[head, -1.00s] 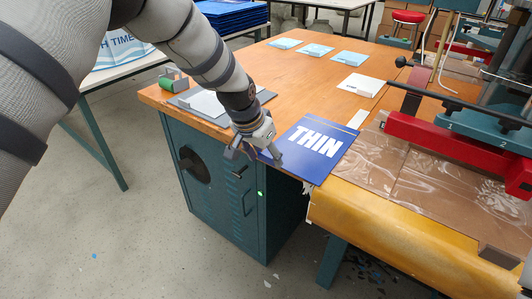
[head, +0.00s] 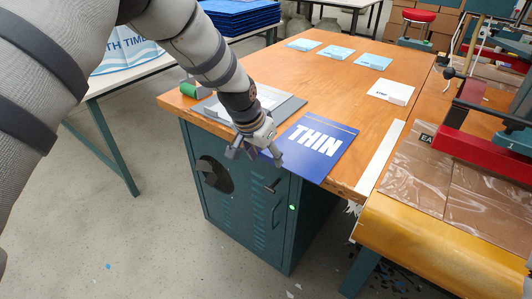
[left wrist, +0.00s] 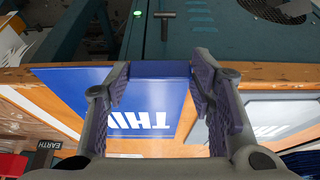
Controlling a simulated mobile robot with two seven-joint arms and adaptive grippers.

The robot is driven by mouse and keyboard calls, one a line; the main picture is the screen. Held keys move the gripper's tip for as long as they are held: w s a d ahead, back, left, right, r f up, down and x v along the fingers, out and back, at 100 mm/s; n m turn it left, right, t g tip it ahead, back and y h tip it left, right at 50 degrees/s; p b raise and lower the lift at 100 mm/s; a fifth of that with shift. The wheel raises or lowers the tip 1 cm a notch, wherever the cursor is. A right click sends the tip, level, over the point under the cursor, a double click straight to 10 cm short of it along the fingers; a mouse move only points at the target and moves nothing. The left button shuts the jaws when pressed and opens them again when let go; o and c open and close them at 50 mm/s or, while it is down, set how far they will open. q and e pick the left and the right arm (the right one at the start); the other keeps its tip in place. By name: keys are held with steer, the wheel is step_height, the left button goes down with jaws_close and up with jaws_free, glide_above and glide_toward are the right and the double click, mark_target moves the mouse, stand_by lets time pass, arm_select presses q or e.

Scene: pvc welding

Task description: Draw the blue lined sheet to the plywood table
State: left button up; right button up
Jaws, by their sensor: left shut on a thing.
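The blue sheet (head: 316,150) with white "THIN" lettering lies on the front part of the plywood table (head: 300,75). My left gripper (head: 263,157) is at its near left corner, by the table's front edge. In the left wrist view, both fingers of the gripper (left wrist: 160,85) stand on either side of a narrow blue part of the sheet (left wrist: 150,100), shut on it; that part reaches over the wooden edge. My right gripper is not in view.
A grey board with a white sheet (head: 262,98) lies left of the blue sheet. A white strip (head: 380,155) separates it from the welding machine's bed (head: 450,190) and red bar (head: 480,155). Light blue packs (head: 337,52) and a white pack (head: 391,91) lie farther back.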

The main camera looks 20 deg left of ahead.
arm_select(q)
steer(key=shift+w+a, duration=0.1)
steer(key=shift+a, duration=0.15)
steer(key=o, duration=1.3)
steer(key=shift+d, duration=0.1)
steer(key=shift+r, duration=0.1)
steer(key=v, duration=1.2)
